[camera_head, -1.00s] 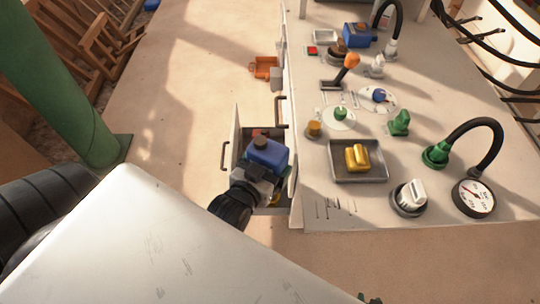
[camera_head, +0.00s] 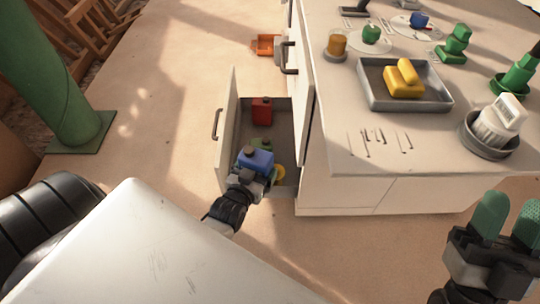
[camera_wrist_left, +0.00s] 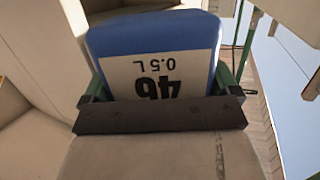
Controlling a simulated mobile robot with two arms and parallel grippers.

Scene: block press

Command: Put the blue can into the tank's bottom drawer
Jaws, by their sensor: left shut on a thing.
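The blue can (camera_head: 256,160) is held in my left gripper (camera_head: 250,178), over the near part of the pulled-out drawer (camera_head: 228,130). In the left wrist view the blue can (camera_wrist_left: 152,38) sits between the green fingers, its pale label reading 46 and 0.5 L upside down. I cannot tell exactly how high it is above the drawer floor. The drawer stands open from the white cabinet and holds a red can (camera_head: 261,111), a green item (camera_head: 262,145) and a yellow item (camera_head: 280,172), partly hidden. My right gripper (camera_head: 507,226) is open and empty at the lower right.
The white cabinet top (camera_head: 352,118) carries a grey tray (camera_head: 372,100) with yellow blocks (camera_head: 404,80), a white knob (camera_head: 500,122) and green fittings. A green column (camera_head: 40,75) stands at the left. An orange bin (camera_head: 265,45) lies beyond the drawer. The floor left of the drawer is clear.

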